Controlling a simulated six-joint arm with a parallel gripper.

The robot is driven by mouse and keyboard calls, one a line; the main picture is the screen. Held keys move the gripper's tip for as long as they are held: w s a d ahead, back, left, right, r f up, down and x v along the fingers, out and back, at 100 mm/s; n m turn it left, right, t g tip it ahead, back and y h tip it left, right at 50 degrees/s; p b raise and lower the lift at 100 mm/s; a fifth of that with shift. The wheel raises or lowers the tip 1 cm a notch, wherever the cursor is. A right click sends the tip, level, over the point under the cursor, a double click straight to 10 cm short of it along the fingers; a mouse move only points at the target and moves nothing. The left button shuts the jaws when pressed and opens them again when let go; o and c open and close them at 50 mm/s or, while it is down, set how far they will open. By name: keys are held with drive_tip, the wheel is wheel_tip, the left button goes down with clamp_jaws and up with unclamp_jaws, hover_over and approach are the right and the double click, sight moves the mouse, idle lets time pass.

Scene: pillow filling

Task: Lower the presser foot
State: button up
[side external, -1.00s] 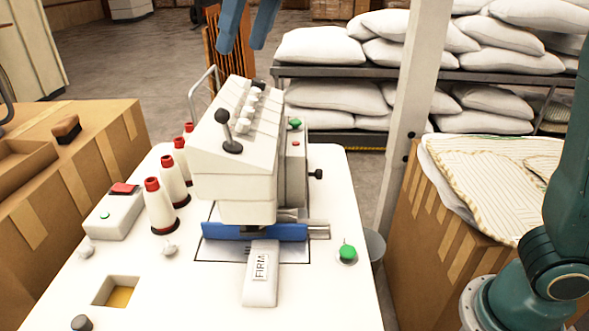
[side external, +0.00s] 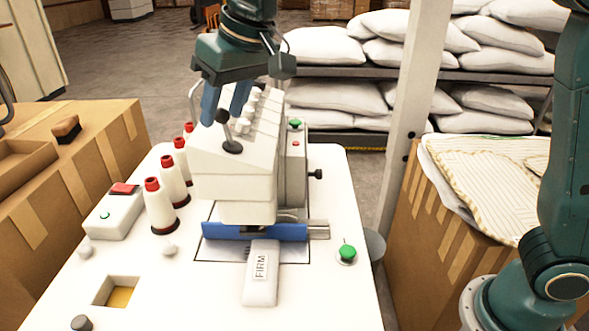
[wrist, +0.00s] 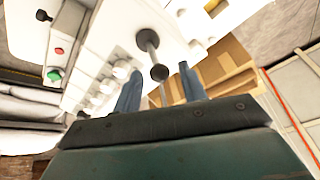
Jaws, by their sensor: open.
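The white sewing machine (side external: 235,180) stands on the white table. A lever with a black ball knob (side external: 222,116) rises from the dark pivot on its sloped front. My gripper (side external: 223,119) is open, pointing down from above, one blue finger on each side of the knob. In the wrist view, the knob (wrist: 159,73) lies between the two fingertips of the gripper (wrist: 160,70); I cannot tell whether either touches it. The presser foot itself is hidden under the machine head, behind the blue bar (side external: 219,231).
A white block marked FIRM (side external: 260,275) lies before the blue bar. Red-topped thread cones (side external: 160,208) and a switch box (side external: 118,215) stand left. A green button (side external: 347,252) is right. A row of white knobs (side external: 247,115) is close behind the lever.

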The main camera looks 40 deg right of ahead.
drive_tip(key=shift+x, duration=1.1)
clamp_jaws()
drive_tip(key=shift+s+d+t+y, duration=0.15)
drive_tip(key=shift+d+t+y, duration=0.05)
drive_tip(key=shift+t+y, duration=0.1)
drive_tip(key=shift+s+d+t+y, duration=0.35)
drive_tip(key=shift+t+y, duration=0.25)
drive_tip(key=shift+t, duration=0.1)
drive_tip(key=shift+s+d+t+y, duration=0.4)
drive_tip(key=shift+t+y, duration=0.4)
drive_tip(key=shift+s+d+f+m+t+y, duration=0.15)
drive_tip(key=shift+s+d+f+t+y, duration=0.1)
drive_tip(key=shift+t+y, duration=0.35)
drive_tip(key=shift+s+d+f+m+t+y, duration=0.1)
drive_tip(key=shift+s+d+m+t+y, duration=0.1)
drive_tip(key=shift+t+y, duration=0.35)
drive_tip(key=shift+s+d+f+m+t+y, duration=0.2)
drive_tip(key=shift+t+y, duration=0.25)
drive_tip(key=shift+t, duration=0.3)
